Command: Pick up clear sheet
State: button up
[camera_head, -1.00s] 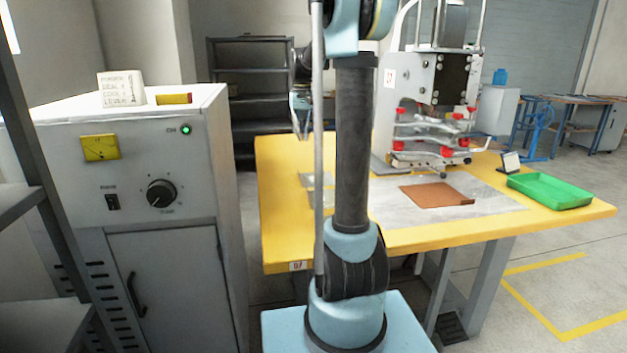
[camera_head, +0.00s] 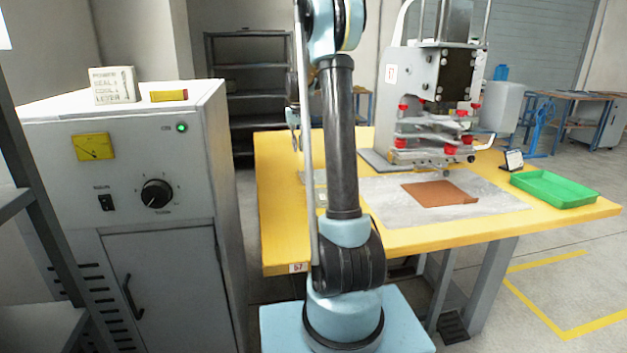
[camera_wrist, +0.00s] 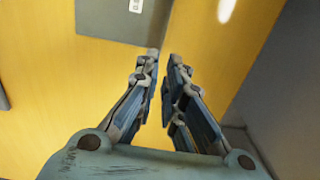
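My gripper (camera_wrist: 163,56) points down over the yellow table in the wrist view, its two fingers apart with bare table showing between them and nothing held. In the head view my gripper (camera_head: 293,125) hangs over the table's left part, small and partly hidden by my arm. A flat grey piece with a white label (camera_wrist: 112,18) lies beyond the fingertips in the wrist view. Pale flat pieces (camera_head: 320,178) lie beside my arm in the head view, partly hidden by it. I cannot tell whether either is the clear sheet.
On the yellow table (camera_head: 280,225) are a grey mat (camera_head: 400,228) with a brown square (camera_head: 437,194), a press (camera_head: 425,75), a small stand (camera_head: 513,160) and a green tray (camera_head: 553,189). A grey control cabinet (camera_head: 165,270) stands left, with a floor gap before the table.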

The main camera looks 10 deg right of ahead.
jog(key=shift+s+a+f, duration=0.1)
jog(key=shift+f, duration=2.3)
jog(key=shift+s+f, duration=0.1)
jog(key=shift+f, duration=2.3)
grip_shut()
jog(key=shift+r, duration=0.1)
